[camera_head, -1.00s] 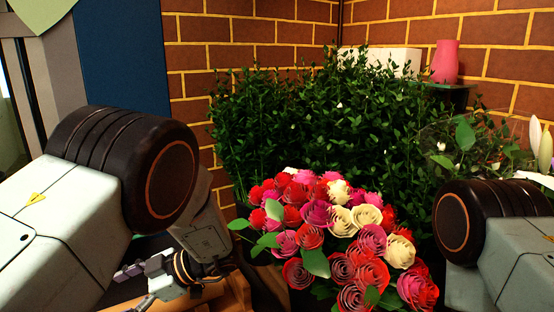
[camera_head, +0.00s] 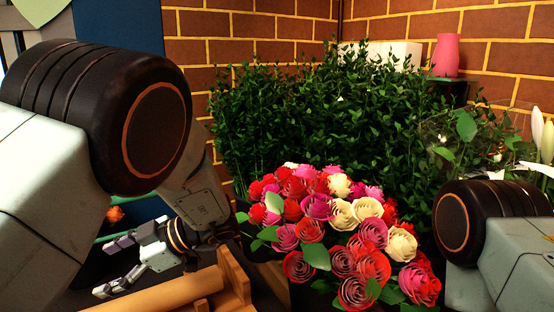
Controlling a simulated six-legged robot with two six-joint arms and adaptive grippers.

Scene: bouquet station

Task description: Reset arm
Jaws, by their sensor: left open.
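My left arm comes in from the left, with its dark, ringed joint large in the head view. My left gripper (camera_head: 112,268) is open and empty at the lower left. Its two pale, grey-tipped fingers are spread and point left, above a dark surface and behind a wooden roll. My right arm shows at the lower right only as a dark joint and pale link; its gripper is out of the picture.
A bunch of red, pink and cream roses (camera_head: 340,225) stands in the lower middle, close to my left wrist. Leafy green bushes (camera_head: 340,120) fill the space behind. A wooden roll (camera_head: 165,292) and wooden stand (camera_head: 236,282) lie at the bottom. A pink vase (camera_head: 446,56) stands at the back right.

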